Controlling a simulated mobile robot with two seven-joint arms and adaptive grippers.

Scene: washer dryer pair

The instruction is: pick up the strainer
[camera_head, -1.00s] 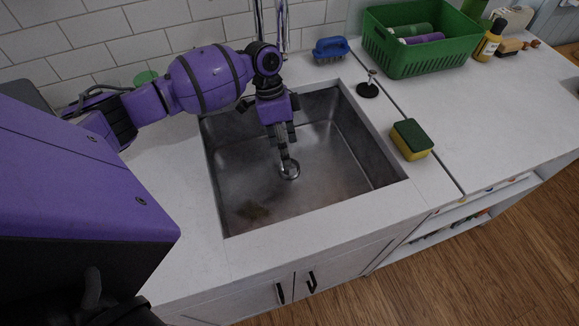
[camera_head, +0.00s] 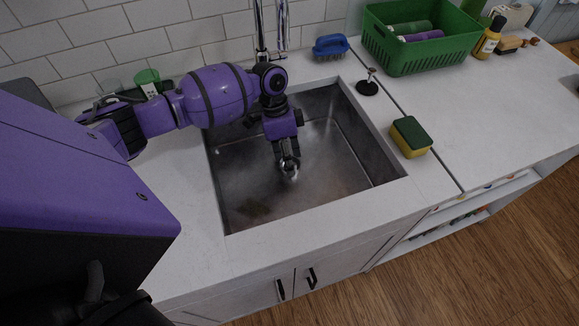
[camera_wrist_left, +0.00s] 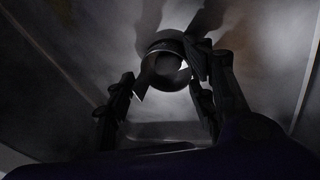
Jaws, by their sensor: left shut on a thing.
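The strainer (camera_head: 289,171) is a small, shiny round metal piece low in the sink (camera_head: 335,180). My left gripper (camera_head: 287,160) reaches down into the sink from above and is shut on the strainer. In the left wrist view the strainer (camera_wrist_left: 163,62) shows as a dark metal ring with a bright edge, near the tips of the gripper fingers (camera_wrist_left: 165,95). Whether it is clear of the sink floor I cannot tell. My right gripper is not in view.
The faucet (camera_head: 261,30) stands behind the sink. A black stopper (camera_head: 367,88), a yellow-green sponge (camera_head: 410,137) and a blue brush (camera_head: 330,47) lie on the counter. A green basket (camera_head: 410,52) and a yellow bottle (camera_head: 488,40) stand at the back right. The front counter strip is clear.

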